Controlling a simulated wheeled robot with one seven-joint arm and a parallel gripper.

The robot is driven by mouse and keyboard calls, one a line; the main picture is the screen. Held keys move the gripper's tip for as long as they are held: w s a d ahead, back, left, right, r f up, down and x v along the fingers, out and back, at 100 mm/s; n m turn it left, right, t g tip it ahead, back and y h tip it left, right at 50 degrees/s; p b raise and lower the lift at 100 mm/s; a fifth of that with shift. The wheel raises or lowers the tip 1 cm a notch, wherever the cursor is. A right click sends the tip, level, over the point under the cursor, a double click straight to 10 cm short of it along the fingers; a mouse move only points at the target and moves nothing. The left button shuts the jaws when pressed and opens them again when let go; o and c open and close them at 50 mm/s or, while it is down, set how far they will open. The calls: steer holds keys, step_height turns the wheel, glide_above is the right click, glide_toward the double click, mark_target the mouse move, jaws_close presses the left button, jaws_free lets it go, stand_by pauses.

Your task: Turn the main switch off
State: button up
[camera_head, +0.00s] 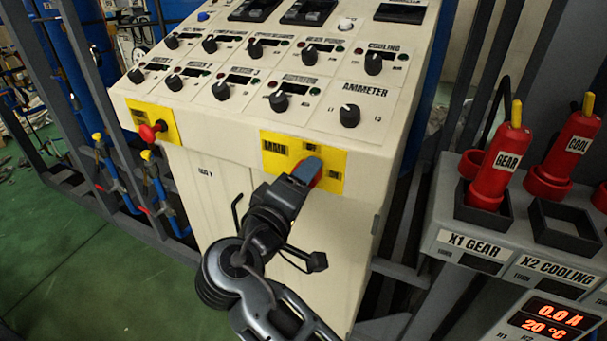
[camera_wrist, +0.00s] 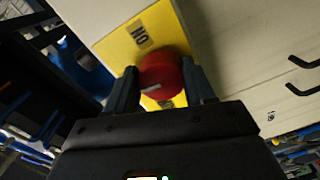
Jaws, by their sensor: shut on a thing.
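The main switch is a red rotary knob (camera_wrist: 160,76) on a yellow plate (camera_head: 333,170) marked MAIN, on the front of the cream control cabinet. My gripper (camera_head: 306,172) reaches the plate from the front and covers most of the knob in the head view; only a bit of red shows beside the fingers. In the wrist view my gripper (camera_wrist: 163,88) has one finger on each side of the knob and is shut on it. The label ON shows on the yellow plate above the knob in the wrist view. The knob's pointing direction is not clear.
A red emergency button (camera_head: 149,132) sits on another yellow plate at the left. Several black rotary knobs, including the ammeter knob (camera_head: 349,116), fill the sloped panel above. Red GEAR (camera_head: 497,168) and COOL (camera_head: 570,150) plugs stand on a grey unit at the right.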

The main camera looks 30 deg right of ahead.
steer(key=shift+n, duration=0.6)
steer(key=o, duration=1)
steer(key=shift+o, duration=0.2)
steer(key=shift+a, duration=0.1)
steer(key=b+v, duration=0.2)
steer(key=v, duration=0.5)
steer(key=shift+s+a, duration=0.2)
steer(key=shift+a, duration=0.05)
steer(key=shift+r, duration=0.1)
